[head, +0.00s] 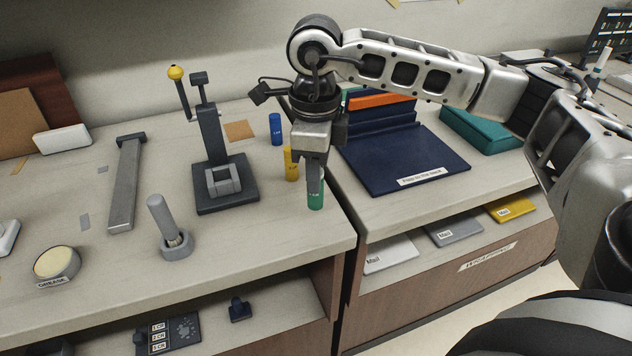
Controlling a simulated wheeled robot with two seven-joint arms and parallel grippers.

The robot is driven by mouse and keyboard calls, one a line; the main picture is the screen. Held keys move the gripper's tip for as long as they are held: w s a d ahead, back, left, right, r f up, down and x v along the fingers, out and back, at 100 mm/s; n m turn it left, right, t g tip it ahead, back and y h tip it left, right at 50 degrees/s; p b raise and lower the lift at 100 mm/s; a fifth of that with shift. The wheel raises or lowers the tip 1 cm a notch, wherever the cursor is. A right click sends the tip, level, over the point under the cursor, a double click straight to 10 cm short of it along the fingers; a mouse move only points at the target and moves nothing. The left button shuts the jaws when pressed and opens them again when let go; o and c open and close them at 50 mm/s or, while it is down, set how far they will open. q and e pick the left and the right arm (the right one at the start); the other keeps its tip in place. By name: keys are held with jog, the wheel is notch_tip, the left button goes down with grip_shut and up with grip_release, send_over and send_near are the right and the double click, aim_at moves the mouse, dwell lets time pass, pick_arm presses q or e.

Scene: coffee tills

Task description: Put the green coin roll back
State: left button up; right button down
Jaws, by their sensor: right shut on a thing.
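A green coin roll (316,200) stands upright near the front right edge of the left counter, under my right gripper. My right gripper (315,182) points straight down and is shut on the upper part of the green coin roll. Its fingers hide the top of the roll. I cannot tell whether the roll's bottom touches the counter. A yellow coin roll (291,165) stands just behind and left of it, partly hidden by the gripper. A blue coin roll (275,129) stands farther back. My left gripper is not in view.
A dark lever press (212,150) stands left of the rolls. A brush in a holder (170,230) and a grease tin (57,264) are at the front left. A navy stepped tray (405,160) and a teal box (480,128) are on the right counter, past a narrow gap.

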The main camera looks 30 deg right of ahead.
jog(key=f, duration=0.2)
jog(key=f+p, duration=0.1)
jog(key=shift+w+d+f, duration=0.15)
jog(key=shift+w+d, duration=0.1)
jog(key=shift+w, duration=0.05)
jog(key=shift+f, duration=0.3)
jog(key=shift+f, duration=0.1)
jog(key=shift+f, duration=0.1)
jog(key=c, duration=1.2)
grip_release()
